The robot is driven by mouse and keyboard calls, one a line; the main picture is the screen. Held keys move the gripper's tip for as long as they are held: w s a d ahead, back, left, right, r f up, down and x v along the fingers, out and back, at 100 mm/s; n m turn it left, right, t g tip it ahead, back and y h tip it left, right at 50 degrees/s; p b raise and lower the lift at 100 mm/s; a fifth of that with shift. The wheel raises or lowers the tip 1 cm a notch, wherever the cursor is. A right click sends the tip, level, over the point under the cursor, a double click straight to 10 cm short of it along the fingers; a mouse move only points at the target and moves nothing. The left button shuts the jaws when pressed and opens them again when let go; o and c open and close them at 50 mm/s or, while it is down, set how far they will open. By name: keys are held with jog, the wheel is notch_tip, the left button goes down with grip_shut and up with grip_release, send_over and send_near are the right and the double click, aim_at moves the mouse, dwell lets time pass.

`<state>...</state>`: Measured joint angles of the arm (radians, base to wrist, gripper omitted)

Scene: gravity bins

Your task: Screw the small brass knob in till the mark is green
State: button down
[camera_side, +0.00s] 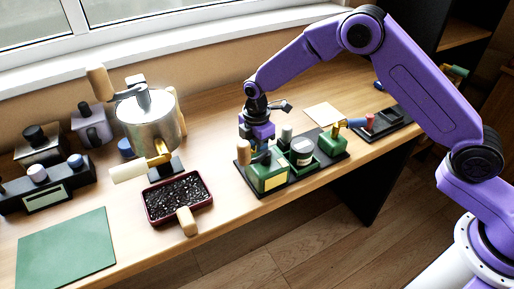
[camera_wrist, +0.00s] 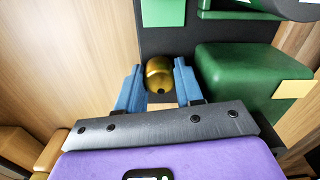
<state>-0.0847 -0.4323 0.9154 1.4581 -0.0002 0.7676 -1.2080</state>
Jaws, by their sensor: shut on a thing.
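The small brass knob (camera_wrist: 159,75) shows in the wrist view as a rounded golden piece with a small dark spot on its near side. My gripper (camera_wrist: 158,72) has its two blue fingers on either side of the knob, shut on it. In the side view my gripper (camera_side: 258,150) points down over the dark base (camera_side: 320,165), beside a green block (camera_side: 268,177). The knob is hidden there behind the fingers and block. A flat green patch (camera_wrist: 163,12) lies beyond the knob in the wrist view; I cannot tell whether it is the mark.
A green box (camera_wrist: 235,80) stands close right of my fingers in the wrist view. To the left are a tray of dark beans (camera_side: 178,197), a metal pot (camera_side: 150,125) and a green mat (camera_side: 66,250).

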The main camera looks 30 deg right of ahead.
jog(key=shift+f, duration=0.15)
dwell(0.3)
jog(key=c, duration=0.9)
grip_release()
jog(key=shift+s+a+r, duration=0.1)
jog(key=shift+r, duration=2.5)
